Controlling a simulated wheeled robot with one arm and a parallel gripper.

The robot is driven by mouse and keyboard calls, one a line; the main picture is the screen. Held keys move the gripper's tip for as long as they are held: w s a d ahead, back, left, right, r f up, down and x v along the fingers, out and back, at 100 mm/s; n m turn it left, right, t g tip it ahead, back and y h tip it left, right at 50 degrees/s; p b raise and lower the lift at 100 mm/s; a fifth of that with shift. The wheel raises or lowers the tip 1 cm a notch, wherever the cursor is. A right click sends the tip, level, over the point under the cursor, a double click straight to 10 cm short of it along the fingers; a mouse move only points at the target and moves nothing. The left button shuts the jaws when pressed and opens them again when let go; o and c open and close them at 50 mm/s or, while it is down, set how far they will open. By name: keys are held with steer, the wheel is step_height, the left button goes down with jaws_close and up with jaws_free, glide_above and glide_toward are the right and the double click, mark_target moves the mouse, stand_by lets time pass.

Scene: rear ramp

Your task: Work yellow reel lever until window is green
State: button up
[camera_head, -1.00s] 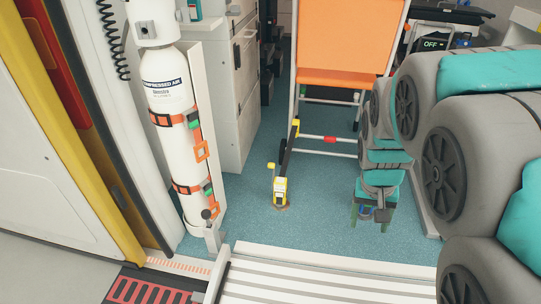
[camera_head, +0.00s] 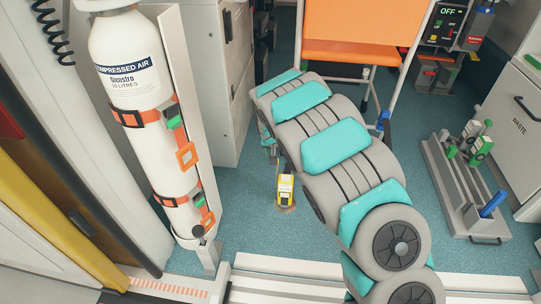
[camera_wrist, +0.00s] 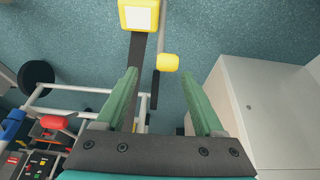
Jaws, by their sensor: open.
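The yellow reel (camera_head: 285,188) stands on the blue floor in the head view, just left of my arm. In the wrist view the reel (camera_wrist: 139,14) is at the top edge, with a pale, whitish face and no green visible on it. A dark strap runs down from it. Its lever shows as a grey rod with a yellow knob (camera_wrist: 168,62). My gripper (camera_wrist: 159,76) is open and empty, with green fingers on either side of the knob and strap in the picture. I cannot tell the depth gap; no contact shows. In the head view my arm hides the lever.
An orange chair (camera_head: 360,50) on a white frame stands behind. A compressed air cylinder (camera_head: 140,90) is strapped at the left, beside a white cabinet (camera_wrist: 245,100). A grey floor rack (camera_head: 460,185) and a waste bin (camera_head: 520,115) are at the right.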

steer(key=shift+w+a+f, duration=0.45)
steer(key=shift+a+f, duration=0.05)
steer(key=shift+a, duration=0.05)
steer(key=b+x, duration=0.1)
steer(key=x, duration=0.6)
steer(key=shift+f, duration=0.15)
steer(key=shift+w+d, duration=0.1)
jaws_close()
stand_by(0.9)
